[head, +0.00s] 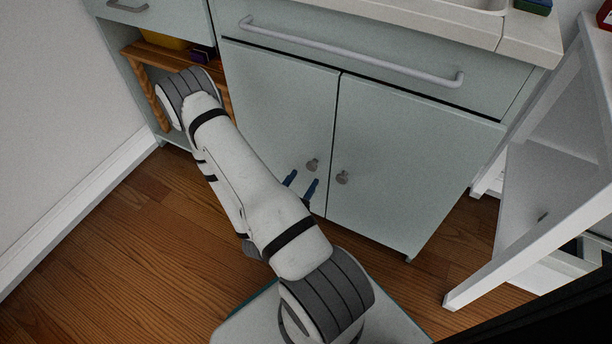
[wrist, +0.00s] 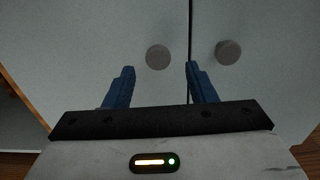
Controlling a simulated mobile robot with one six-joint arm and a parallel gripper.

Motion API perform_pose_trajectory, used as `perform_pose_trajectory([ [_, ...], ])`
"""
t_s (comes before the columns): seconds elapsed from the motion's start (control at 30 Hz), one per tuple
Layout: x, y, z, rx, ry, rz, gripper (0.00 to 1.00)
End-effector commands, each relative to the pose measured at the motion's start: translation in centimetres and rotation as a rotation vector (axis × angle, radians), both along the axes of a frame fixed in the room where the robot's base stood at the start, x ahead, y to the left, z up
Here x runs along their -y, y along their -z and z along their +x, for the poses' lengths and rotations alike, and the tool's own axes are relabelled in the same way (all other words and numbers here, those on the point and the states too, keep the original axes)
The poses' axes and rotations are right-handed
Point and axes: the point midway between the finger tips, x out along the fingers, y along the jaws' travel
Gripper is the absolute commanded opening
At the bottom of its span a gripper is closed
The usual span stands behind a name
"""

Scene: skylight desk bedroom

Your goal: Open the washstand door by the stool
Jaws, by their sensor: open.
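The pale grey-green washstand has two closed doors below a long bar handle. The right door (head: 400,160) is nearer the white-legged piece (head: 535,240), which looks like the stool. The right door's round knob (head: 342,178) also shows in the wrist view (wrist: 228,52). The left door (head: 275,105) has its own round knob (head: 312,165), also in the wrist view (wrist: 158,57). My gripper (head: 301,183) is open and empty, low in front of the doors. In the wrist view its blue fingers (wrist: 159,70) straddle the left knob's line, with that knob just beyond the tips. The right knob lies right of the right finger.
A long bar handle (head: 350,53) crosses the drawer front above the doors. An open shelf (head: 150,52) with wooden and yellow items is at the left. The wooden floor (head: 110,225) is clear at the left; the white-legged piece stands close at the right.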

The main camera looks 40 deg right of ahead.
Motion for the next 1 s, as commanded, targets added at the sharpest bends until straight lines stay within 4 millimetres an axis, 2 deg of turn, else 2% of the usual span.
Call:
perform_pose_trajectory([
  [0.1,1.5,0.1,0.5,0.004,0.005,-0.002,0.51],
  [0.3,3.1,0.1,1.2,0.002,0.004,0.0,0.51],
  [0.73,3.8,-0.1,1.5,0.002,0.002,-0.001,0.51],
  [1.0,3.8,0.0,1.5,0.002,0.002,-0.001,0.29],
])
